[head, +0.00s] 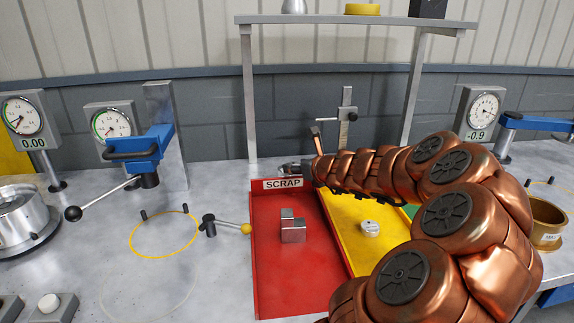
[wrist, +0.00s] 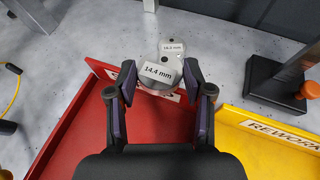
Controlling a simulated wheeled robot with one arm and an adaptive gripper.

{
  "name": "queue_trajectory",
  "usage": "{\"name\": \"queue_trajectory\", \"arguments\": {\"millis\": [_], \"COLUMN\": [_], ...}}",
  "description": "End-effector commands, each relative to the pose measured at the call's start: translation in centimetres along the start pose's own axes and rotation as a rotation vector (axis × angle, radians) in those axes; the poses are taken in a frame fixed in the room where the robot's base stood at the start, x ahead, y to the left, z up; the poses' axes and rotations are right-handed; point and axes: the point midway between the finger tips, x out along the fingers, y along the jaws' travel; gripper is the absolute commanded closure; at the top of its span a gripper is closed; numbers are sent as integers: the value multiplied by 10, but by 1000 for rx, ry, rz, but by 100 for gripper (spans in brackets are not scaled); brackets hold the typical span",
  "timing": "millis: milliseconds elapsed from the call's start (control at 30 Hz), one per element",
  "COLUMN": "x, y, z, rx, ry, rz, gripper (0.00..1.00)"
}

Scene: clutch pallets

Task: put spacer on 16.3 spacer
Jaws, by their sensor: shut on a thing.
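My gripper (wrist: 157,88) is shut on a pale metal spacer labelled 14.4 mm (wrist: 158,72). A second spacer (wrist: 173,47), with a small label that is hard to read, perhaps 16.3 mm, stands on the grey bench just beyond it. In the wrist view the held spacer overlaps the near part of the second one; I cannot tell whether they touch. In the head view my gripper (head: 297,169) is small, behind the SCRAP sign, and the spacers are hard to make out there.
The red scrap tray (head: 271,264) holds a stepped metal block (head: 293,230). The yellow rework tray (head: 352,249) holds a round metal piece (head: 370,229). A dark-based stand (wrist: 275,86) is right of the spacers. A shelf (head: 350,20) spans above. Bare bench lies left of the spacers.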

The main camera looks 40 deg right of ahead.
Motion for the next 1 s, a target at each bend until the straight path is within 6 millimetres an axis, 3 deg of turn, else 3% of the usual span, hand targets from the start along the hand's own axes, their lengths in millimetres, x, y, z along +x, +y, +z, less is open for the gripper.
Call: {"name": "queue_trajectory", "arguments": {"millis": [400, 700, 1000], "x": [64, 85, 98], "y": [-14, -20, -19], "z": [21, 26, -3], "rx": [-4, -3, 0], "ry": [-1, 0, -1], "rz": [2, 0, 2], "gripper": [93, 93, 93]}}
